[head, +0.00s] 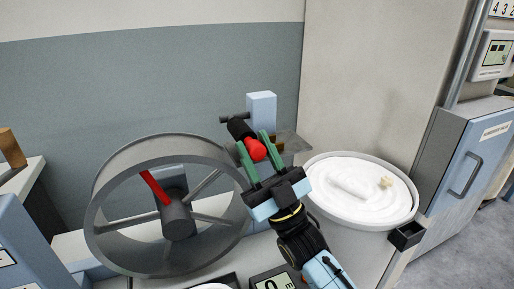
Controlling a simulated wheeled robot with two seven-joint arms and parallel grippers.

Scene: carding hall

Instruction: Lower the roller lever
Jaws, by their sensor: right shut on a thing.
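The roller lever (241,131) is a short dark lever with a red round knob, on a light blue post (261,105) behind the big wheel's right edge. Its knob points down toward me. My right gripper (255,149) comes in from the lower right, its green fingers shut on the lever, one on each side of the red knob. The lever's pivot is partly hidden, so its exact angle is hard to tell. My left gripper is not in view.
A large grey spoked wheel (103,240) with one red spoke stands left of my right gripper. A round can (361,221) of white fibre stands close on the right. A blue-grey cabinet (470,155) is further right. A small display (268,284) sits at the bottom edge.

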